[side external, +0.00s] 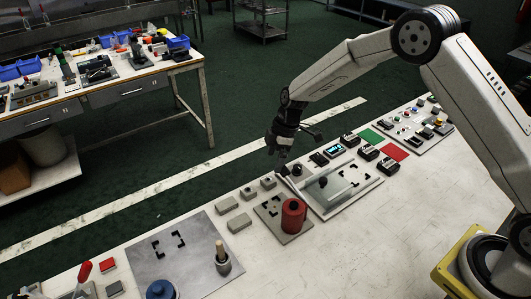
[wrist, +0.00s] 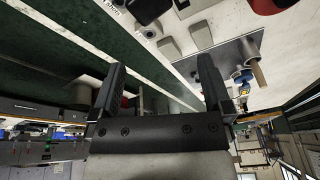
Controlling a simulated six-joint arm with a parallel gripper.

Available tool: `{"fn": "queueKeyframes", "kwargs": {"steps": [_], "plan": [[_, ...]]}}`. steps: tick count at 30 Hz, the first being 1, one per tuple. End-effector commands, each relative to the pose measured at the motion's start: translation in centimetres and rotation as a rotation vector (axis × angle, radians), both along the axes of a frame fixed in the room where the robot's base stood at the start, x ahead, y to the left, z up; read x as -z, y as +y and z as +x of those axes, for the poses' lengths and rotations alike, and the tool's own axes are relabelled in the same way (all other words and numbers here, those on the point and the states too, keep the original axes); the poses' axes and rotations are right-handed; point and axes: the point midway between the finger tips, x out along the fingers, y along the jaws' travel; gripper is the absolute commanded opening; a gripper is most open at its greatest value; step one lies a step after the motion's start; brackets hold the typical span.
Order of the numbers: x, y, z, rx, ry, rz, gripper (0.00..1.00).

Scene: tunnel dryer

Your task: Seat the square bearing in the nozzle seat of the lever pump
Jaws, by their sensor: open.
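My gripper (side external: 284,148) is open and empty, raised above the far edge of the bench. In the wrist view its two black fingers (wrist: 162,88) stand wide apart with nothing between them. A grey unit with a rod and dark knob (side external: 323,182), likely the lever pump, sits on a light plate (side external: 328,210) below and right of my gripper. Its nozzle seat cannot be made out.
Two plain grey blocks, (side external: 227,204) and (side external: 239,222), lie near the small ones. A red cylinder (side external: 293,214) stands on a grey plate. A larger metal plate (side external: 150,250) holds a wooden-handled piece (side external: 222,258). Black modules (side external: 369,152) and a control panel (side external: 420,128) lie right.

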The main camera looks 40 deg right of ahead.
Motion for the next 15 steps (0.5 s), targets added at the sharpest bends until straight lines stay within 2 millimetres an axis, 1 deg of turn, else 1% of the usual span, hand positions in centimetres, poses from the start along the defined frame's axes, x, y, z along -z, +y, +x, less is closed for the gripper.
{"fn": "queueKeyframes", "kwargs": {"steps": [1, 6, 10, 15], "plan": [[1.0, 0.5, 0.7, -0.050, -0.005, 0.013, 1.00], [3.5, 2.0, 2.7, -0.225, -0.040, 0.061, 1.00], [4.8, 2.9, 3.7, -0.321, -0.064, 0.090, 1.00], [5.6, 3.4, 4.2, -0.384, -0.082, 0.110, 1.00]]}}
